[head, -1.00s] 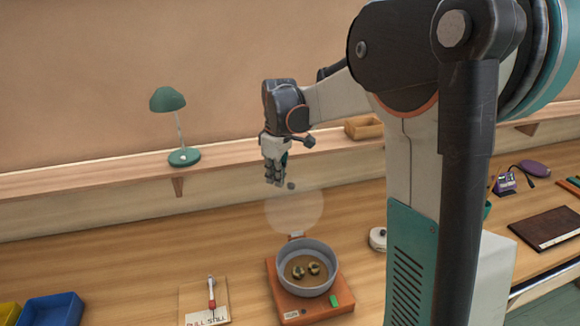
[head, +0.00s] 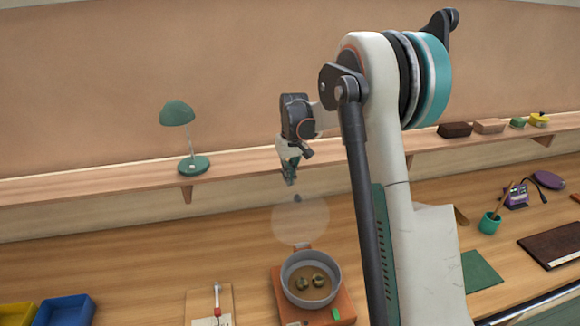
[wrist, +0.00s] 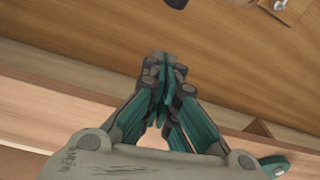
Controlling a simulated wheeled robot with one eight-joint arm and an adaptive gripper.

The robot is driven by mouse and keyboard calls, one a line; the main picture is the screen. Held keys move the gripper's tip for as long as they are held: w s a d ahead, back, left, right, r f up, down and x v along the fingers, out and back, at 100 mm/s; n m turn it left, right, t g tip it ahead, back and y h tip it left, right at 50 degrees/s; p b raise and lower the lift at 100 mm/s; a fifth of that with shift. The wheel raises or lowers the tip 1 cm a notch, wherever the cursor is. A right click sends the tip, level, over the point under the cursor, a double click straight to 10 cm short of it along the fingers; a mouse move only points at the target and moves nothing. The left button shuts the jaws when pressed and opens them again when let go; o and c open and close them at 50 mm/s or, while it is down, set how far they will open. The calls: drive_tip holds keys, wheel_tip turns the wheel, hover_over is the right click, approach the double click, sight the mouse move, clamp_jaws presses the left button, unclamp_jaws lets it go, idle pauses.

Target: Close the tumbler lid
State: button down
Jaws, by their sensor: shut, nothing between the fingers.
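The tumbler is an orange base (head: 352,299) with a round grey bowl (head: 287,283) on it, holding two small ring-like pieces. Its lid (head: 300,222) is a clear round disc that stands raised at the back of the bowl, open. A small dark knob (head: 297,198) sits at the lid's upper edge. My gripper (head: 290,181) is just above the knob in the head view, apart from it. In the wrist view my gripper (wrist: 164,58) has its fingertips together with nothing between them. A dark round piece at the top edge there may be the knob.
A green lamp (head: 177,113) stands on the back shelf (head: 100,182). A blue bin (head: 65,310) and a note board (head: 198,302) lie left of the tumbler. A green cup (head: 490,223) and a brown book (head: 552,246) are to the right. The bench left of the lid is clear.

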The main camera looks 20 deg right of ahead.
drive_tip(key=s+f, duration=0.2)
drive_tip(key=s, duration=0.1)
drive_tip(key=shift+s+a+f, duration=0.1)
drive_tip(key=shift+s, duration=0.2)
drive_tip(key=shift+s, duration=0.1)
idle(0.4)
